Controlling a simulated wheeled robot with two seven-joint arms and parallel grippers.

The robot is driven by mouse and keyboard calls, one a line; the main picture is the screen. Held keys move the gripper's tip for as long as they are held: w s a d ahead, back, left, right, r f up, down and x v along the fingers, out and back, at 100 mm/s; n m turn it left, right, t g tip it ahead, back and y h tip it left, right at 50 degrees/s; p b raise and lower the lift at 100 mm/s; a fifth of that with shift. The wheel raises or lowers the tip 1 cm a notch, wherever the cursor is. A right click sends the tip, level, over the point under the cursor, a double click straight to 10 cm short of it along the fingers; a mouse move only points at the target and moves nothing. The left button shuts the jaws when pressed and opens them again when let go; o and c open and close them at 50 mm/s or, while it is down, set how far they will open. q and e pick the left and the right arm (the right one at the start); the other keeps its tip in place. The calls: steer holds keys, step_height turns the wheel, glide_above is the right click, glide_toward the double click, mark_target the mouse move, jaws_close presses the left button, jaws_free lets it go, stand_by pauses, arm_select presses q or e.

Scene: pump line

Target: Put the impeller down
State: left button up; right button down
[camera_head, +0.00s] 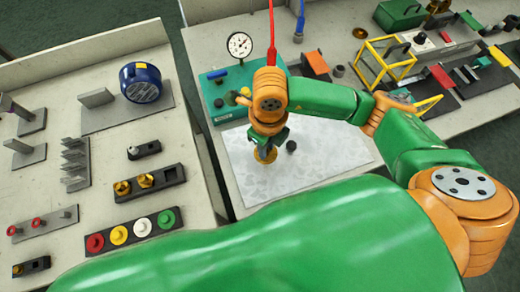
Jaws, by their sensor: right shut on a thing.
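My right gripper (267,146) points down over the pale mottled sheet (330,165) in the middle of the view. It is shut on a small brass-coloured part, the impeller (265,155), which shows just below the fingers. The wrist hides part of the fingers and the impeller's upper side. I cannot tell whether the impeller touches the sheet. A small dark round piece (291,146) lies on the sheet just right of the gripper. My left gripper is not in view.
A teal test unit (218,110) with a pressure gauge (239,45) stands behind the sheet. On the left table are a blue motor-like unit (141,82), a block of coloured knobs (134,231) and brass fittings (145,180). A yellow frame (383,62) stands at back right. The sheet's right part is clear.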

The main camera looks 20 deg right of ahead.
steer(key=f, duration=0.1)
steer(key=w+f, duration=0.1)
steer(key=f, duration=0.1)
steer(key=a+f, duration=0.1)
steer(key=f, duration=0.1)
steer(key=shift+w, duration=0.15)
steer(key=shift+f, duration=0.3)
steer(key=c, duration=0.7)
jaws_free()
steer(key=shift+r, duration=0.3)
step_height(320, 180, up, 12)
steer(key=shift+f, duration=0.1)
